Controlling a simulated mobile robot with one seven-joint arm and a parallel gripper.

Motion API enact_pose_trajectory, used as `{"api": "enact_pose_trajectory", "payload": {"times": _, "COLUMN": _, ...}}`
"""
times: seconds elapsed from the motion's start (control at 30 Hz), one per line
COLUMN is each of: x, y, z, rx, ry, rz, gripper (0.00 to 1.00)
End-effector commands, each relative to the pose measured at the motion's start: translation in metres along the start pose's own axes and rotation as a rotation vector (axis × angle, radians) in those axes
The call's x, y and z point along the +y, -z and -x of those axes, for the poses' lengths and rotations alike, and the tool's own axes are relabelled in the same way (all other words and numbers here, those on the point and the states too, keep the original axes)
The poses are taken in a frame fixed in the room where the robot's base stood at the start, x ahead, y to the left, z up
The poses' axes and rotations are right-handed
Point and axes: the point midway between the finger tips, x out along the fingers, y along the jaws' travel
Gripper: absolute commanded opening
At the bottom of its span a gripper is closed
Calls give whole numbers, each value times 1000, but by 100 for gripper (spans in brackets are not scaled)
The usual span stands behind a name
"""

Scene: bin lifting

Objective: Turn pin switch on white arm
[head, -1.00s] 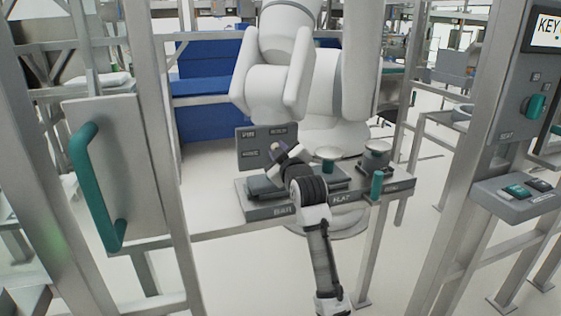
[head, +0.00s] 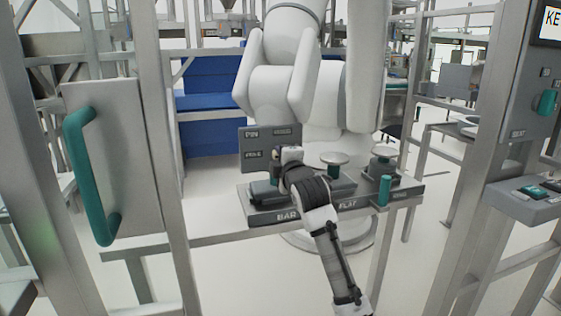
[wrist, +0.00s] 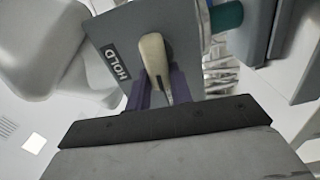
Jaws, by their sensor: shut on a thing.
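The grey panel (head: 256,157) with a "PIN" label stands at the back left of a grey shelf, in front of the large white arm (head: 283,85). In the wrist view the panel (wrist: 192,60) carries a "HOLD" label and a beige pin switch (wrist: 153,52). My gripper (head: 287,153) is at the panel's lower right in the head view and hides the switch there. In the wrist view the dark purple fingers of my gripper (wrist: 160,82) are on either side of the switch's lower part, shut on it.
The shelf (head: 262,217) has "BAR" and "FLAT" labels. It bears round-topped pads (head: 334,158) and a teal peg (head: 384,190) to the right of my gripper. A door with a teal handle (head: 80,175) is at left. A control box (head: 525,198) is at right.

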Motion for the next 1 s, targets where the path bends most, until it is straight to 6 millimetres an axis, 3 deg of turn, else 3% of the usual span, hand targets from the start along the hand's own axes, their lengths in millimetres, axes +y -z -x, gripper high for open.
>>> {"api": "enact_pose_trajectory", "payload": {"times": 0.73, "x": -3, "y": 0, "z": 0, "rx": -1, "ry": 2, "rz": 90, "gripper": 0}}
{"api": "enact_pose_trajectory", "payload": {"times": 0.77, "x": -3, "y": 0, "z": 0, "rx": -1, "ry": 2, "rz": 90, "gripper": 23}}
{"api": "enact_pose_trajectory", "payload": {"times": 0.9, "x": -2, "y": 0, "z": 0, "rx": -1, "ry": 2, "rz": 89, "gripper": 41}}
{"api": "enact_pose_trajectory", "payload": {"times": 1.0, "x": -2, "y": 0, "z": 0, "rx": 0, "ry": 1, "rz": 89, "gripper": 44}}
